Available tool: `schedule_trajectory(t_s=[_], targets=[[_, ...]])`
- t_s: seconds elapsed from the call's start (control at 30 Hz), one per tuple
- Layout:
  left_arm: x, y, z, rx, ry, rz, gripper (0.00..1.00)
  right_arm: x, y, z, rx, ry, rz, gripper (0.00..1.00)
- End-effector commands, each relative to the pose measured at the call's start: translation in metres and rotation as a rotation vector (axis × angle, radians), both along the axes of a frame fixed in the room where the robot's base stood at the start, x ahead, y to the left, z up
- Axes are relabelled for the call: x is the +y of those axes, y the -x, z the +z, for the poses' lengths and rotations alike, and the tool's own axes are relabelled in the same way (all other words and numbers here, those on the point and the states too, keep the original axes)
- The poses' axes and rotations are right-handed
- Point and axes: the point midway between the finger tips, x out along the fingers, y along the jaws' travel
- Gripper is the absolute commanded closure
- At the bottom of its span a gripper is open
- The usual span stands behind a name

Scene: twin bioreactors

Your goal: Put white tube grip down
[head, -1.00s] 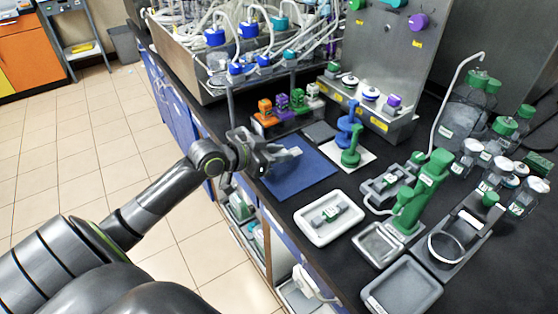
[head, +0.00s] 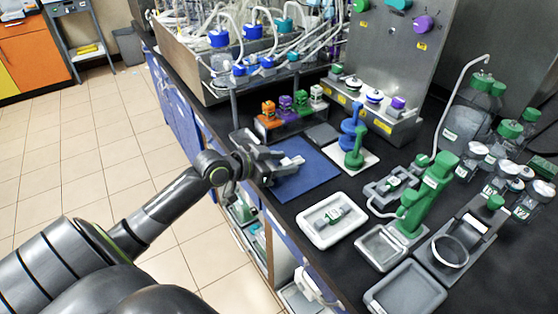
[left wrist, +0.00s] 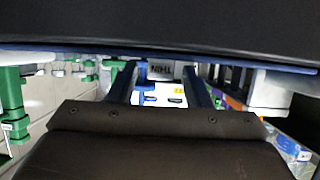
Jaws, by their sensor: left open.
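The white tube grip (head: 291,161) is a small pale block at the blue mat (head: 312,178) on the bench. My left gripper (head: 286,163) is low over the mat, reaching in from the left. Its fingers (left wrist: 160,84) are apart, one on each side of the white grip. The fingers partly hide the grip in the head view, and I cannot tell whether it fully rests on the mat. My right gripper is not in view.
A rack (head: 292,123) with orange, purple, green and white pieces stands behind the mat. A blue and green stand (head: 354,158) is close on the right. A white tray (head: 332,222) lies in front. Bottles and a green device (head: 425,196) crowd the right side.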

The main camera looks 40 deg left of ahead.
Motion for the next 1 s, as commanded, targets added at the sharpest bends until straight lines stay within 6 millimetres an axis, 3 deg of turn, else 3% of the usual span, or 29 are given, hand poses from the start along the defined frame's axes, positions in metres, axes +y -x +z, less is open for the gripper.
schedule_trajectory(t_s=[0.17, 0.7, 1.0], targets=[[0.003, 0.005, 0.005, 0.001, -0.003, 0.001, 0.55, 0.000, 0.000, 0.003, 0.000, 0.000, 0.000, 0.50], [0.031, 0.072, 0.035, 0.005, -0.007, 0.001, 0.55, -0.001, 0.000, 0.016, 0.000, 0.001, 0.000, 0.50], [0.041, 0.097, 0.047, 0.002, -0.004, 0.002, 0.55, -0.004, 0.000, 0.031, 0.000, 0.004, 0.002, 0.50]])
